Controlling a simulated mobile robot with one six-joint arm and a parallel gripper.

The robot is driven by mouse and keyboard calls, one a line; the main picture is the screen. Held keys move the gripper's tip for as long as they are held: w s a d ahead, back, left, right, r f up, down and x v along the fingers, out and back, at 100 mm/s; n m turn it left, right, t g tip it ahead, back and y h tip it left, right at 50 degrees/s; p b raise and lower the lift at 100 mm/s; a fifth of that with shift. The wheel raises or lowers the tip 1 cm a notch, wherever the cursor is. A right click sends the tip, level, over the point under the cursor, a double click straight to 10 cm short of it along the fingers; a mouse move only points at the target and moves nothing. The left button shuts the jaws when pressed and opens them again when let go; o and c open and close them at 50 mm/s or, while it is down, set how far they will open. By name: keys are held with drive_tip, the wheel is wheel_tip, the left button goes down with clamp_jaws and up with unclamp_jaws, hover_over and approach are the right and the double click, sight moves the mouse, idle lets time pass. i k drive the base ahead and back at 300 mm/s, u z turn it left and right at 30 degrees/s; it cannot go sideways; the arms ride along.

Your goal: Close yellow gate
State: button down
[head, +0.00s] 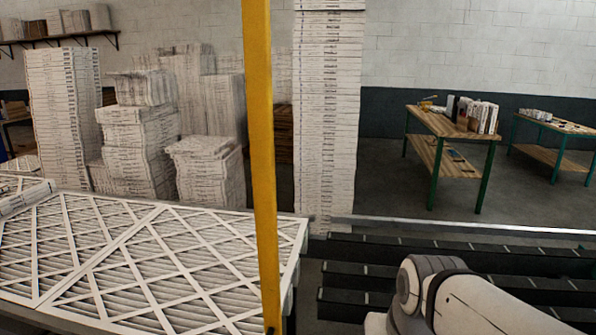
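A yellow upright bar (260,150), which looks like part of the yellow gate, runs from the top edge down to the bottom of the head view, left of the middle. The rest of the gate is outside the view, so I cannot tell if it is open or shut. My arm shows at the bottom right, to the right of the bar and apart from it in the picture. My gripper is not in view.
Large pleated filters (150,260) lie flat at the left. Tall filter stacks (328,110) stand behind. Dark rails (450,255) run across the right. A green-legged workbench (448,150) stands at the back right, with open floor (385,190) before it.

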sight(256, 14)
drive_tip(key=z, duration=1.15)
drive_tip(key=k, duration=1.55)
drive_tip(key=u, duration=0.3)
drive_tip(key=i, duration=0.55)
